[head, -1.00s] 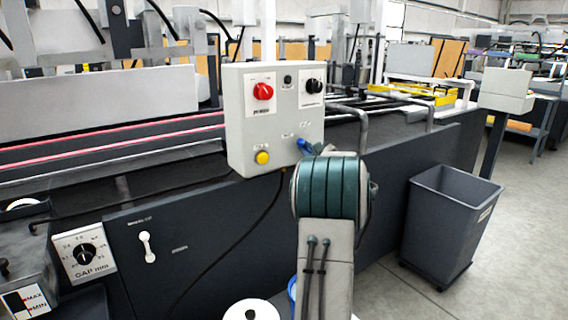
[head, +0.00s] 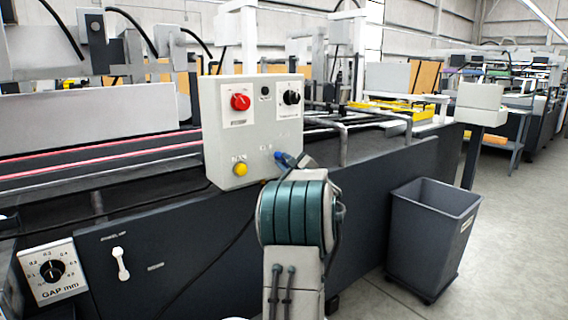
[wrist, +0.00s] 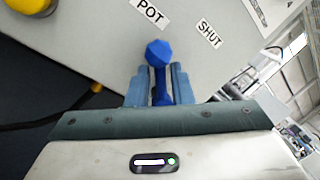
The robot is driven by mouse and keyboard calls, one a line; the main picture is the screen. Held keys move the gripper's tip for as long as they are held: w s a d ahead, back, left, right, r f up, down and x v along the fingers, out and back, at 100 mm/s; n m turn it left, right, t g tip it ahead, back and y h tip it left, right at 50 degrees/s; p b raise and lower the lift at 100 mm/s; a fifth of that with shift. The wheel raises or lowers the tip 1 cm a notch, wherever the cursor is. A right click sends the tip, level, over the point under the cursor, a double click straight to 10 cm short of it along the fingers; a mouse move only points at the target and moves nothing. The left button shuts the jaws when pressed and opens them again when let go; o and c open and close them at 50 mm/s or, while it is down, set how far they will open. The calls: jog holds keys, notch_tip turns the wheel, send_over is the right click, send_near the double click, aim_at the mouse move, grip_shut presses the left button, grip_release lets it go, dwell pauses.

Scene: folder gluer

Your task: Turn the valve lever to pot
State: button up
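The blue valve lever (head: 283,158) is at the lower right of the grey control box (head: 214,120), partly hidden by my arm in the head view. In the wrist view its faceted blue knob (wrist: 158,52) stands beyond my fingertips, below and between the printed POT label (wrist: 149,10) and SHUT label (wrist: 208,33). The knob appears a little nearer to POT. My gripper (wrist: 160,86) has a blue finger on each side of the lever's stem, with the fingers close together around it. Finger contact is hard to see.
The box also carries a red knob (head: 240,102), a black knob (head: 291,97) and a yellow button (head: 240,169). A grey bin (head: 430,235) stands on the floor at right. A GAP dial (head: 52,271) is at lower left. Open floor lies around the bin.

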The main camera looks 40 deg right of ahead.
jog(key=shift+o, duration=0.5)
jog(key=v, duration=1.4)
jog(key=shift+d, duration=0.1)
